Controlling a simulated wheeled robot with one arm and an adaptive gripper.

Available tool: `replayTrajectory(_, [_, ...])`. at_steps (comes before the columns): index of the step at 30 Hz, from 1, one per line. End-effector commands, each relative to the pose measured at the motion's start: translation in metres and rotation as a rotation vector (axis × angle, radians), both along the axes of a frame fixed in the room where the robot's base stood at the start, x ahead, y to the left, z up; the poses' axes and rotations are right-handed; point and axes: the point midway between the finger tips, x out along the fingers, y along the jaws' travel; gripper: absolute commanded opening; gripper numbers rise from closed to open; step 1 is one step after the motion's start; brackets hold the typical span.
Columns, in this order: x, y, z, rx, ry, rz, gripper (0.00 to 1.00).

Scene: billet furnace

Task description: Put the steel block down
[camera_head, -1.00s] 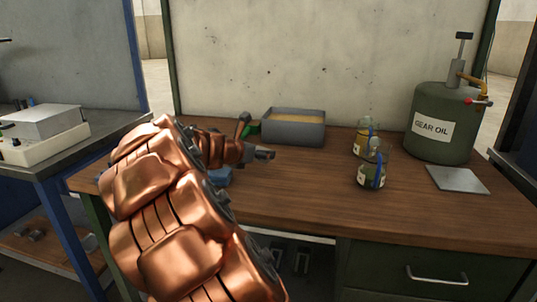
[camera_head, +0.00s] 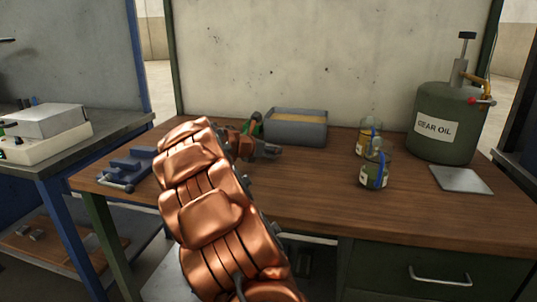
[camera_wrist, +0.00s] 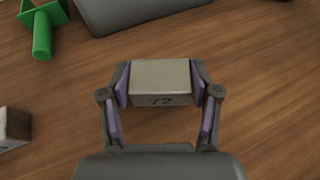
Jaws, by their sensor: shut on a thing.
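The steel block (camera_wrist: 160,79) is a pale grey block with the number 72 on its front face. In the wrist view, my gripper (camera_wrist: 161,88) is shut on it, with one purple-padded finger against each side. The wood tabletop shows all around the block; I cannot tell whether its underside touches the wood. In the head view, my gripper (camera_head: 268,151) is over the workbench (camera_head: 310,190), in front of the grey bin. The block cannot be made out there.
A grey bin (camera_head: 296,129) stands at the back. A green object (camera_wrist: 41,35) and another block (camera_wrist: 14,128) lie left of the held block. A blue vise (camera_head: 130,166) sits at the bench's left. Two jars (camera_head: 374,169) and a gear oil can (camera_head: 440,125) stand right. The front middle is clear.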

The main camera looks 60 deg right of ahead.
Motion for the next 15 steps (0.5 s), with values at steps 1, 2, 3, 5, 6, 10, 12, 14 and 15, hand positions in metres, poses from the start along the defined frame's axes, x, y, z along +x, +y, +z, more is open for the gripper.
replayTrajectory(1, [-0.0006, -0.0004, -0.0076, -0.002, 0.002, -0.001, 0.00])
replayTrajectory(2, [-0.0006, -0.0003, -0.0104, -0.002, 0.000, -0.001, 0.00])
replayTrajectory(3, [-0.0004, -0.0002, -0.0130, -0.002, 0.000, -0.001, 0.00])
replayTrajectory(5, [-0.0001, -0.0001, -0.0144, -0.003, -0.001, 0.000, 0.00])
replayTrajectory(6, [0.0001, 0.0000, -0.0142, -0.003, -0.002, 0.000, 0.00])
replayTrajectory(10, [0.0002, 0.0001, -0.0134, -0.003, -0.002, 0.000, 0.00])
replayTrajectory(12, [0.0003, 0.0002, -0.0137, -0.003, -0.003, 0.001, 0.00])
replayTrajectory(14, [0.0003, 0.0001, -0.0149, -0.003, -0.003, 0.001, 0.00])
replayTrajectory(15, [0.0003, 0.0001, -0.0160, -0.003, -0.002, 0.000, 0.00])
